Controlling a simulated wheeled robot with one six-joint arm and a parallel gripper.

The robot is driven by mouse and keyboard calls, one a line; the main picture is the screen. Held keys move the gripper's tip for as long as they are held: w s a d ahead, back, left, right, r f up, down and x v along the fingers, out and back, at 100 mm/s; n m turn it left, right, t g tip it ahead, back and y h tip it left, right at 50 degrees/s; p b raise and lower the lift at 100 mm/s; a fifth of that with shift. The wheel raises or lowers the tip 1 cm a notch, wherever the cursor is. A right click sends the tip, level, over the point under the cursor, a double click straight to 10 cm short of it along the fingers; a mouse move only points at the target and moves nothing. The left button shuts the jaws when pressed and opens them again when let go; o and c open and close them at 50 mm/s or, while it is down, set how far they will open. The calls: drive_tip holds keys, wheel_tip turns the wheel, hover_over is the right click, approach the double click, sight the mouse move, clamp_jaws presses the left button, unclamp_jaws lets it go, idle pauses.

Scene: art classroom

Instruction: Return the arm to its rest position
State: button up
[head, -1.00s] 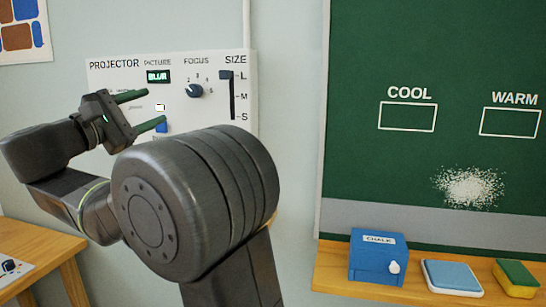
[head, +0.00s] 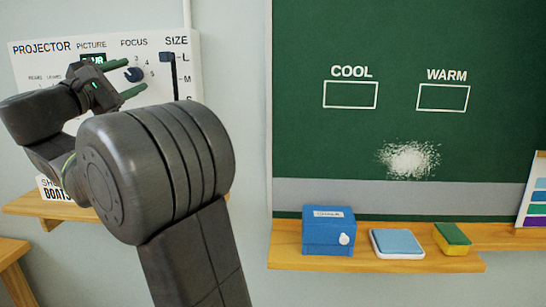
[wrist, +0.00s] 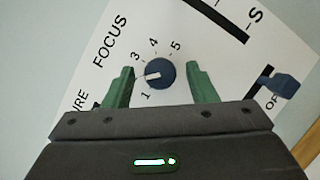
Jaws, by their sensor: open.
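My gripper (head: 136,77) is in front of the projector panel (head: 22,61) on the wall at the left of the head view. Its two green fingers are spread and hold nothing. In the wrist view, the dark blue focus knob (wrist: 160,74) shows between the open fingers of my gripper (wrist: 160,68). I cannot tell how far the fingertips are from the panel. The knob's white mark points left, between 1 and 3. My arm is bent and hides the lower part of the panel in the head view.
A wooden ledge (head: 376,264) under the chalkboard (head: 400,40) holds a blue chalk box (head: 326,238), a blue and white pad (head: 397,243) and a sponge (head: 452,238). A box lettered BOATS (head: 50,189) stands on a shelf (head: 24,205) at lower left.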

drive_tip(key=shift+s, duration=0.1)
drive_tip(key=v, duration=1.4)
drive_tip(key=shift+n, duration=0.3)
drive_tip(key=x, duration=1.4)
drive_tip(key=shift+w+d, duration=0.1)
drive_tip(key=shift+w, duration=0.1)
drive_tip(key=n+t, duration=0.1)
drive_tip(key=n, duration=0.1)
drive_tip(key=n+y, duration=0.1)
drive_tip(key=n, duration=0.2)
drive_tip(key=shift+s+t, duration=0.15)
drive_tip(key=shift+t, duration=0.25)
drive_tip(key=n+y, duration=0.1)
drive_tip(key=n, duration=0.1)
drive_tip(key=n+t+y+p, duration=0.1)
drive_tip(key=n, duration=0.1)
drive_tip(key=n+y+p, duration=0.1)
drive_tip(key=n, duration=0.1)
drive_tip(key=shift+d+t, duration=0.25)
drive_tip(key=shift+t, duration=0.05)
drive_tip(key=b+v, duration=0.1)
drive_tip(key=v, duration=1.1)
drive_tip(key=shift+f, duration=0.15)
